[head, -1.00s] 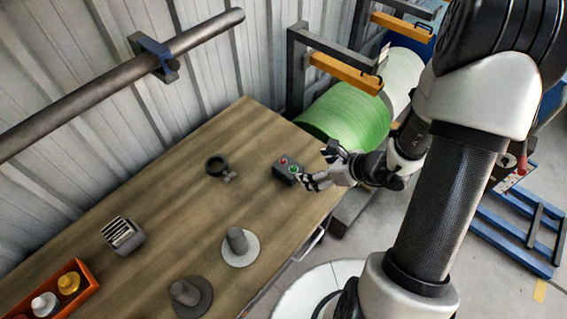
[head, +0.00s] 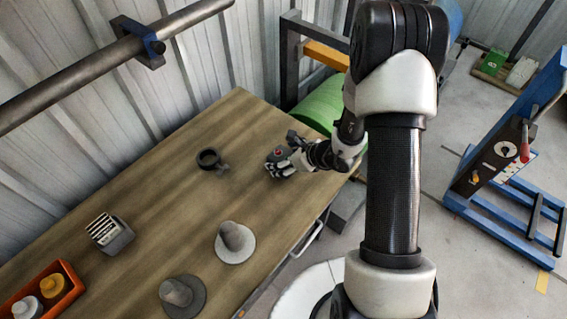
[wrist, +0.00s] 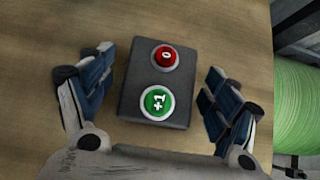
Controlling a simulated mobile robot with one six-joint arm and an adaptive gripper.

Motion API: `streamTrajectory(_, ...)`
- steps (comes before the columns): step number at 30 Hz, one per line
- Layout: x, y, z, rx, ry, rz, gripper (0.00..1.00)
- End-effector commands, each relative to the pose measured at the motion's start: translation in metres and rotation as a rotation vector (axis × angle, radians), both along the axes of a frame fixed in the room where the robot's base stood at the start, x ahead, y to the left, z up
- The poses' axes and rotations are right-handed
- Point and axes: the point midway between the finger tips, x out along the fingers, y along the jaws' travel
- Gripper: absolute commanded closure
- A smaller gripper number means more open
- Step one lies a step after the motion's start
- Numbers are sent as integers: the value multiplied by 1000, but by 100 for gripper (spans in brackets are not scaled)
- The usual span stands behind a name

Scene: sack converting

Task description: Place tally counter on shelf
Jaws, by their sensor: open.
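The tally counter (wrist: 157,84) is a small dark grey box with a red button marked 0 and a green button marked +1. In the wrist view it lies on the wooden bench between my two open fingers, with a gap on each side. My gripper (wrist: 160,100) is open and holds nothing. In the head view my gripper (head: 280,165) is over the counter near the bench's right edge and hides most of it; the red button (head: 278,151) shows. I cannot make out a shelf in these views.
On the wooden bench (head: 150,215) are a dark ring clamp (head: 208,158), two cone-shaped pieces (head: 232,238) (head: 178,292), a slotted grey block (head: 108,232) and an orange tray (head: 68,298) with bottles. The bench middle is clear.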

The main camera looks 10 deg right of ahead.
Motion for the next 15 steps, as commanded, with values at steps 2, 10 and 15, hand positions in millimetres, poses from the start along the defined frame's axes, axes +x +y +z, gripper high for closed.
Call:
streamTrajectory(2,3,2,-4,0,0,-1,18)
streamTrajectory(10,4,2,-3,1,-1,-1,21)
streamTrajectory(15,4,2,-3,1,-1,-1,32)
